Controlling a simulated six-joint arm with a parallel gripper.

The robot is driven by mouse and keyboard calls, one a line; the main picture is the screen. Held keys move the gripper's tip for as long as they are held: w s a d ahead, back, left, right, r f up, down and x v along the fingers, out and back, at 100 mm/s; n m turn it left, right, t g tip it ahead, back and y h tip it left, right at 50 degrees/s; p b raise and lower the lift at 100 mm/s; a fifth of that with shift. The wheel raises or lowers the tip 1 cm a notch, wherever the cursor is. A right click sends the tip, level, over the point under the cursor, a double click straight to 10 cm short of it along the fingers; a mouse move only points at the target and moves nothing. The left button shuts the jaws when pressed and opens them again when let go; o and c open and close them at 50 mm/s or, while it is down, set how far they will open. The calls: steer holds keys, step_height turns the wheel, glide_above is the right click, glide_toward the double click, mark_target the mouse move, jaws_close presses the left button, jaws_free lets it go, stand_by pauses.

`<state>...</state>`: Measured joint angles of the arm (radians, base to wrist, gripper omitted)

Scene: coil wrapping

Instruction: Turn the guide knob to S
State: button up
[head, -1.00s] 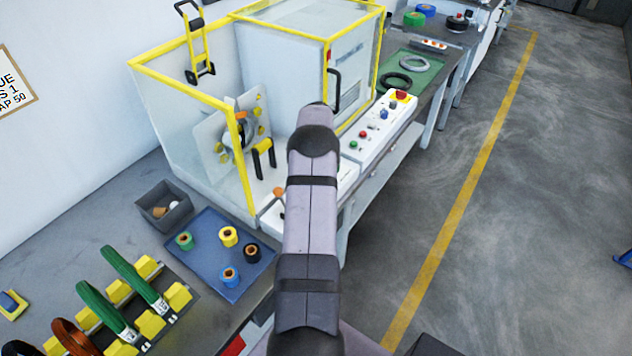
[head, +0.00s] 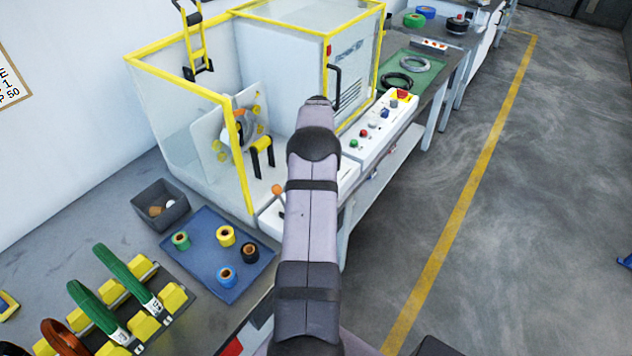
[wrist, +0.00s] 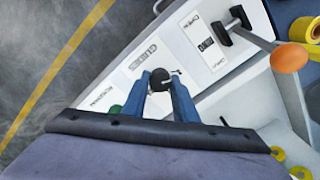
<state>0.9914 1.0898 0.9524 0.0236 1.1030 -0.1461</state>
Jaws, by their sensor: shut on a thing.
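The guide knob (wrist: 160,79) is a small black round knob with a light pointer mark, on a white panel (wrist: 192,100) in the wrist view. A printed label lies beside it; no S can be read and I cannot tell which letter the pointer faces. My gripper (wrist: 161,84) has two blue fingers, one on each side of the knob, shut on it. In the head view my arm hides the gripper and the knob.
A lever with an orange ball (wrist: 290,58) stands right of the knob in the wrist view, beside a black handle (wrist: 240,18). A green button (wrist: 114,110) lies left of the fingers. The yellow-framed enclosure (head: 178,88) is left of my arm; open floor is right.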

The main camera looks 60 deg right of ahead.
steer(key=shift+n, duration=0.6)
steer(key=shift+r, duration=0.1)
steer(key=o, duration=1.1)
steer(key=shift+c, duration=0.2)
steer(key=shift+d+r+b, duration=0.1)
steer(key=shift+r+b, duration=1.05)
steer(key=shift+r, duration=2.5)
steer(key=shift+s, duration=0.1)
